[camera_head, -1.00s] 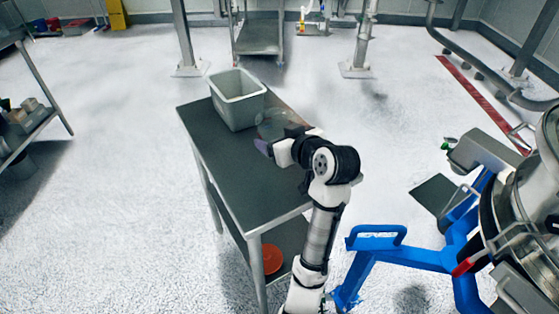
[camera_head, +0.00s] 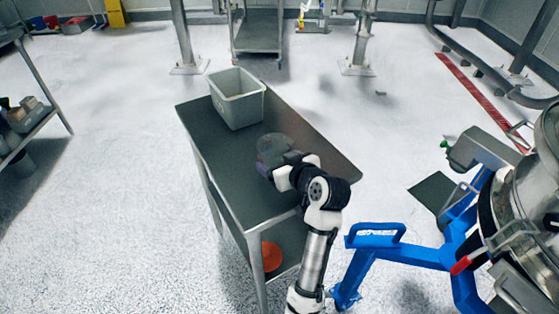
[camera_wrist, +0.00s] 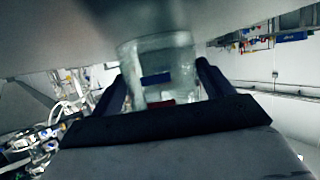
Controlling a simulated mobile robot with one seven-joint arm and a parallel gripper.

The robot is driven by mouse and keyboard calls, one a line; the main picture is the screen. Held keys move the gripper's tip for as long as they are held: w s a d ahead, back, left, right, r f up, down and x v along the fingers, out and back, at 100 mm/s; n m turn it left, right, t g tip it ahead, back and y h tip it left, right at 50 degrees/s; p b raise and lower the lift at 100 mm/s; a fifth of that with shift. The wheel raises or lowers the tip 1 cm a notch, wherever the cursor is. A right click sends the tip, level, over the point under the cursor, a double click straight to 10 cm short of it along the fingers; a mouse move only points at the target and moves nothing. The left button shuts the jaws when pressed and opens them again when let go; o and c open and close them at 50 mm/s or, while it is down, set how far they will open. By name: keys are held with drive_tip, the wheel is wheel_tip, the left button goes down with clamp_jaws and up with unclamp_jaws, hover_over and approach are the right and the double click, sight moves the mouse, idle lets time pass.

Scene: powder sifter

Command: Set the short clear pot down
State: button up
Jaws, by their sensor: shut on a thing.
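The short clear pot (camera_head: 273,147) is a see-through, greyish vessel over the dark table top (camera_head: 225,165), near the table's middle. In the wrist view the pot (camera_wrist: 165,60) sits between the two dark fingers of my gripper (camera_wrist: 160,85), with a blue patch and a red patch visible on or through its wall. My gripper (camera_head: 270,165) is shut on the pot, reaching in from the lower right. I cannot tell whether the pot's base touches the table, as the gripper hides part of it.
A grey open bin (camera_head: 238,100) stands at the table's far end, behind the pot. The table top is bare in front and to the right. A red-orange round thing (camera_head: 271,256) lies on the lower shelf. A blue-framed machine (camera_head: 400,252) stands at the right.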

drive_tip(key=o, duration=1.2)
drive_tip(key=shift+c, duration=0.2)
drive_tip(key=shift+r+p, duration=0.25)
drive_tip(key=shift+p, duration=0.05)
drive_tip(key=b+v, duration=0.2)
drive_tip(key=v, duration=1)
